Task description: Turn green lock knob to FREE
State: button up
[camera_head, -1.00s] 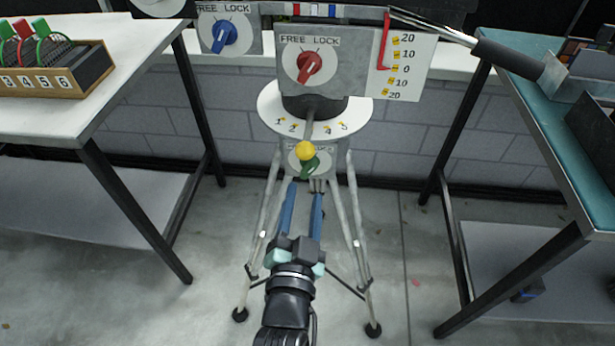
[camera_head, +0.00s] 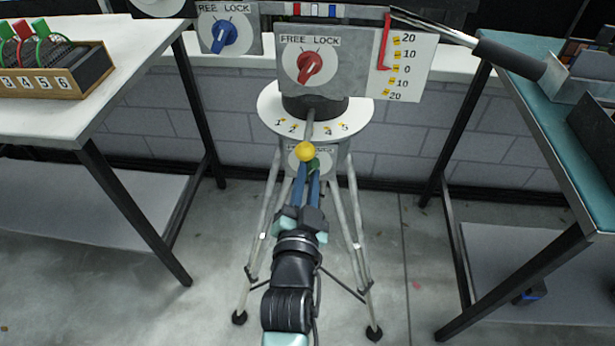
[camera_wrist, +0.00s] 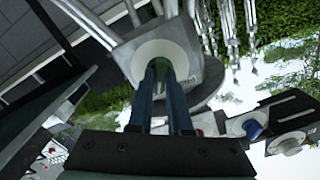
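The green lock knob (camera_head: 313,165) sits on a small FREE LOCK plate on the tripod's body, just below and right of a yellow ball (camera_head: 306,151). My gripper (camera_head: 309,172) reaches up to it from below, with both blue fingers at the knob and only a narrow gap between them. The fingers appear shut on the knob and hide most of it. In the wrist view, the two fingers (camera_wrist: 163,70) meet the round white dial (camera_wrist: 178,54) on the grey plate. The knob's pointer direction is hidden.
Above are a red knob (camera_head: 310,67) and a blue knob (camera_head: 225,35) on FREE LOCK plates. Tripod legs (camera_head: 356,225) stand close around my arm. A white table (camera_head: 110,45) is at left, a teal-topped table (camera_head: 548,125) at right. A handle (camera_head: 508,58) juts toward the right.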

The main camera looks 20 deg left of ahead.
grip_shut()
jog(key=shift+n, duration=0.3)
jog(key=n+p, duration=0.2)
jog(key=n, duration=0.3)
jog(key=n+p, duration=0.1)
jog(key=n, duration=0.5)
jog(key=shift+n, duration=0.3)
dwell(0.4)
jog(key=o, duration=0.7)
grip_release()
jog(key=shift+c, duration=0.2)
jog(key=shift+s, duration=0.1)
